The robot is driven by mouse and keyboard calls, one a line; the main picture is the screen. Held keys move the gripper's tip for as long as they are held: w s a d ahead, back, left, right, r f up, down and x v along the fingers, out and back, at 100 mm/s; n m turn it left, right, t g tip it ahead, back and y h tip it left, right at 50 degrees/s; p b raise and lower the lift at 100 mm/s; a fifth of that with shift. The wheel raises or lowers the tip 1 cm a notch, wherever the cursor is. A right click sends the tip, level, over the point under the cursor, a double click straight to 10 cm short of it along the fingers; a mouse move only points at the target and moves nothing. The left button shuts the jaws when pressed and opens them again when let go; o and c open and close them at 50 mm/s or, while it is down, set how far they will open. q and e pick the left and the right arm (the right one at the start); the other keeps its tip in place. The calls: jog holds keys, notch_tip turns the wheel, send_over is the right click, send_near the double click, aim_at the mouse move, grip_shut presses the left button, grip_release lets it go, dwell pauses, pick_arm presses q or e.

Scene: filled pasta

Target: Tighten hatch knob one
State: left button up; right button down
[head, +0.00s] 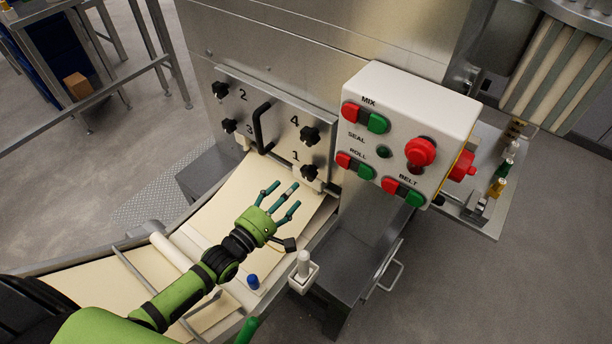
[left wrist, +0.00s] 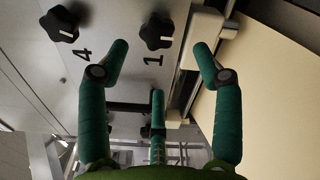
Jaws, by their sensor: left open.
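Hatch knob one (head: 309,173) is a black lobed knob beside the label 1, at the lower right of the steel hatch plate (head: 275,128). It also shows in the left wrist view (left wrist: 157,31), with a pale mark on its face. My left gripper (head: 281,200) is open and empty, with its green fingers spread, below and to the left of the knob in the head view. In the left wrist view the knob lies ahead, between the two outer fingers and apart from them. My right gripper is not in view.
Knobs two (head: 220,90), three (head: 229,125) and four (head: 309,136) sit on the same plate, around a black handle (head: 262,128). A white control box (head: 410,135) with red and green buttons juts out at the right. A pasta sheet (head: 240,195) runs below the hatch.

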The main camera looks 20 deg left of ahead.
aim_at(306, 176)
pick_arm(q)
jog(key=b+x, duration=0.2)
jog(key=x, duration=0.3)
jog(key=shift+s+d, duration=0.1)
jog(key=shift+d, duration=0.1)
jog(key=shift+w, duration=0.4)
jog(key=shift+w+d+r+b, duration=0.1)
jog(key=shift+w+b, duration=0.05)
jog(key=shift+b, duration=0.15)
jog(key=shift+r, duration=0.1)
jog(key=c, duration=1.1)
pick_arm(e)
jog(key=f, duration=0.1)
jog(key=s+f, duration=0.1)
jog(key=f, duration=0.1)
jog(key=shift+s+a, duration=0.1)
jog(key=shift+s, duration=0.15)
